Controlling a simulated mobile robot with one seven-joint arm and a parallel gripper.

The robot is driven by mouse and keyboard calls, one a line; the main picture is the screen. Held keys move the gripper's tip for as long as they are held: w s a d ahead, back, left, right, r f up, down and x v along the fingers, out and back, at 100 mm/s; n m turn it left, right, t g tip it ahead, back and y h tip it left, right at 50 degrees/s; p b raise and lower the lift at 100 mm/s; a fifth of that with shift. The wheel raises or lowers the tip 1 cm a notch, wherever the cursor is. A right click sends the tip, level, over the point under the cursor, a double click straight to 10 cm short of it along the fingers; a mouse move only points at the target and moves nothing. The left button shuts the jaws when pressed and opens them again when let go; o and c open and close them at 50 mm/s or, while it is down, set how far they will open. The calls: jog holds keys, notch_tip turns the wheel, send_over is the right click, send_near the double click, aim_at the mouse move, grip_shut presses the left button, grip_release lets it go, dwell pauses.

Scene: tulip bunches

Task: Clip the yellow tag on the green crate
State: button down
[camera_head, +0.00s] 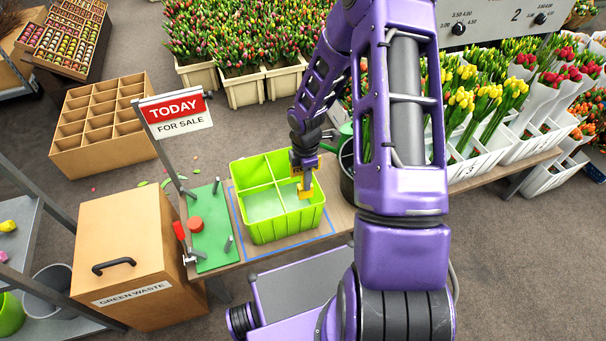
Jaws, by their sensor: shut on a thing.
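The green crate (284,228) stands on the wooden bench inside a blue outline. It is open at the top, divided inside, and its compartments look empty. My gripper (304,178) points down over the crate's right side. It is shut on the yellow tag (305,190), which shows below the fingers against the crate's right part. I cannot tell whether the tag touches the crate's wall or hangs just above it. My arm comes in from the right and hides part of the bench.
A green board (212,240) with pegs and a red knob lies left of the crate, beside a "TODAY FOR SALE" sign (175,113). A dark bucket (347,165) stands close on the crate's right. A green waste box (130,250) is at the left. Tulips stand behind.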

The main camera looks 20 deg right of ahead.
jog(key=shift+f, duration=0.2)
dwell(0.3)
jog(key=shift+f+b, duration=3.9)
jog(key=shift+f, duration=1.1)
jog(key=c, duration=0.6)
grip_release()
notch_tip(320, 180, up, 17)
jog(key=p, duration=0.3)
jog(key=shift+r+p, duration=0.2)
jog(key=shift+p, duration=0.2)
